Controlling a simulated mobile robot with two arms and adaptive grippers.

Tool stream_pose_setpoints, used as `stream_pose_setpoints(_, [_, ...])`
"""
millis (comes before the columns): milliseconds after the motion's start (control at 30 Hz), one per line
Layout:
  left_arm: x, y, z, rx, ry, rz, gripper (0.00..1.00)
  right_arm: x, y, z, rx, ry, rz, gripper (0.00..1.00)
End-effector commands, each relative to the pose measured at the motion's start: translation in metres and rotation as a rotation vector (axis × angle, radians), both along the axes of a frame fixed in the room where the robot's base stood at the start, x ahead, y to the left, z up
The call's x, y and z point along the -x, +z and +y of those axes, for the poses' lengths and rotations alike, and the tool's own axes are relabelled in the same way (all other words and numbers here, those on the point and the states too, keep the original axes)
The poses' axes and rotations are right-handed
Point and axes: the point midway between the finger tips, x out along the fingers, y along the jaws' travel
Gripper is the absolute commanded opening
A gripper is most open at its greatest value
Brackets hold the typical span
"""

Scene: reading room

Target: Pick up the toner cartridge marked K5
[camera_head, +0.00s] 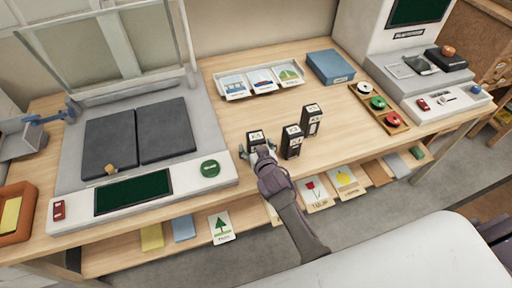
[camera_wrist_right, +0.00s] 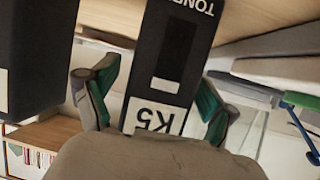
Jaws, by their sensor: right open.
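The toner cartridge marked K5 (camera_head: 256,137) is a black upright block with a white label, the leftmost of three cartridges on the wooden table. In the right wrist view the K5 cartridge (camera_wrist_right: 172,60) stands between the fingers, its label upside down. My right gripper (camera_head: 257,151) is open, with a finger to either side of it; it also shows in the wrist view (camera_wrist_right: 160,95). I cannot tell whether the fingers touch it. The second cartridge (camera_head: 291,142) and third cartridge (camera_head: 311,121) stand to its right. My left gripper is out of view.
A scanner with dark pads (camera_head: 110,140) stands to the left. A tray of picture cards (camera_head: 218,82) and a blue box (camera_head: 330,67) lie behind. A wooden tray of round spools (camera_head: 400,128) is at right. A lower shelf (camera_head: 270,216) holds cards.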

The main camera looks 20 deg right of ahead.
Motion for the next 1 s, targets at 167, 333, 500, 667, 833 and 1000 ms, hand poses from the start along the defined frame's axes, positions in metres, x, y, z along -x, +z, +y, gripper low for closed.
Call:
stream_pose_setpoints(167, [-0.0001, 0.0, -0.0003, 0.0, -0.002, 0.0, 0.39, -0.0015, -0.0012, -0.0004, 0.0, 0.0, 0.0, 0.85])
stream_pose_setpoints(333, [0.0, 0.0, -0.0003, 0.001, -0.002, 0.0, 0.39, -0.0014, -0.001, -0.0004, 0.0, 0.0, 0.0, 0.69])
stream_pose_setpoints(500, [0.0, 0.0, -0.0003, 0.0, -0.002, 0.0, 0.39, -0.0013, -0.001, -0.0004, 0.001, 0.0, 0.0, 0.4])
stream_pose_setpoints(667, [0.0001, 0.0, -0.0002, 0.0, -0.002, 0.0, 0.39, -0.0012, -0.0009, -0.0004, 0.001, 0.0, 0.0, 0.14])
stream_pose_setpoints(833, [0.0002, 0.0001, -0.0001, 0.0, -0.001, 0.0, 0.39, -0.0018, 0.0004, -0.0002, 0.001, 0.001, -0.003, 0.06])
stream_pose_setpoints(1000, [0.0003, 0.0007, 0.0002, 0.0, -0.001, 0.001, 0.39, -0.0022, 0.0064, -0.0004, 0.001, 0.0, -0.006, 0.06])
